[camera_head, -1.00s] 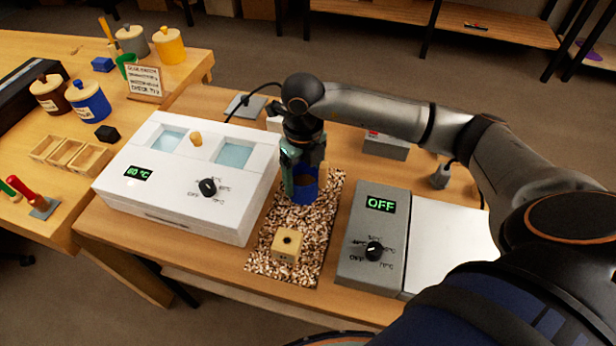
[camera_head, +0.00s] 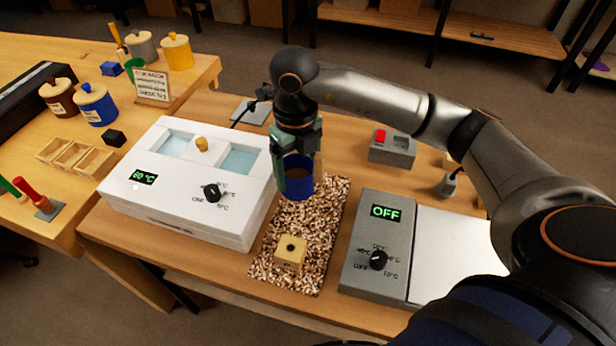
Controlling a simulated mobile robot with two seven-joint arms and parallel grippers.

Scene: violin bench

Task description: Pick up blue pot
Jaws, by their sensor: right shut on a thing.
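A blue pot (camera_head: 298,184) with brown contents stands upright between the fingers of my right gripper (camera_head: 299,172). The gripper comes down from above and is shut on the pot. The pot is over the far end of the speckled mat (camera_head: 311,228); its base looks raised a little above the mat. Another blue pot (camera_head: 97,104), with a wooden lid and a pale label, stands on the left table. My left gripper is not in view.
A white water bath (camera_head: 180,205) reading 60 °C stands left of the mat, and a grey hotplate unit (camera_head: 372,270) reading OFF stands right. A wooden block (camera_head: 290,253) with a dark hole sits on the mat's near part. A grey box with a red button (camera_head: 392,147) is behind.

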